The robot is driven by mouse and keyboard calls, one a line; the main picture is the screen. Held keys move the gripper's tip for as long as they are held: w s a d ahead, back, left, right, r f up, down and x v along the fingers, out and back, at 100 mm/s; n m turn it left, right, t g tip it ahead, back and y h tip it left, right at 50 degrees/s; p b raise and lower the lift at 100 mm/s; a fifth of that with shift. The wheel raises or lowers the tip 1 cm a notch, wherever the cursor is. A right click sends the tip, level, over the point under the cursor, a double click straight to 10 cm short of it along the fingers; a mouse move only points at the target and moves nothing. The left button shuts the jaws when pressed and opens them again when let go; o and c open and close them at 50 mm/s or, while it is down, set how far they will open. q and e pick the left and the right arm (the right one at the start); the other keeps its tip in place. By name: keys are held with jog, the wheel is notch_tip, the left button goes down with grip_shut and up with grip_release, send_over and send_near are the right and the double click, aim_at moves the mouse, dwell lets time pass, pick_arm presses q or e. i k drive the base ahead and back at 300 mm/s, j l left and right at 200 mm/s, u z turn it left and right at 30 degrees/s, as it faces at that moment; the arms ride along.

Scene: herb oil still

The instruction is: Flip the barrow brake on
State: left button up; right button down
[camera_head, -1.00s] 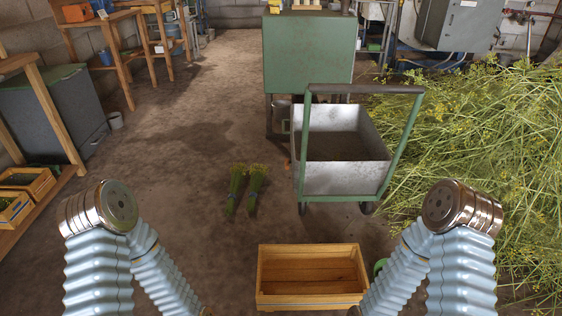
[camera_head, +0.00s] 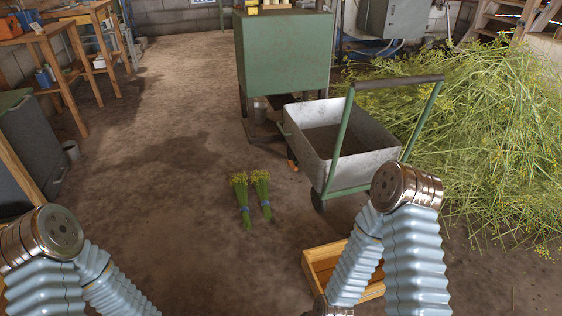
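The barrow has a grey metal tub (camera_head: 355,143), a green tube frame and a dark handle bar (camera_head: 398,81). It stands right of centre, its handle end towards me, with one dark wheel (camera_head: 318,200) showing at the near left. A small orange part (camera_head: 291,158) shows low by the tub's left side; I cannot tell if it is the brake. No brake lever can be made out clearly. My two arms come in from the bottom left and bottom right, the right arm's metal joint overlapping the barrow's near right. Neither gripper is in view.
A wooden crate (camera_head: 318,258) is on the floor before the barrow, partly behind my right arm. Two green herb bundles (camera_head: 251,200) lie left of the barrow. A green cabinet (camera_head: 285,52) stands behind it, a large herb pile (camera_head: 480,140) to its right. Floor at left is clear.

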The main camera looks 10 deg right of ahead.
aim_at(290, 163)
jog(key=i+j+z, duration=0.1)
jog(key=i+j, duration=0.4)
jog(key=j, duration=0.2)
jog(key=i+j+z, duration=0.15)
jog(key=j, duration=0.25)
jog(key=i+j+z, duration=0.2)
jog(key=i, duration=1.5)
jog(key=l, duration=0.1)
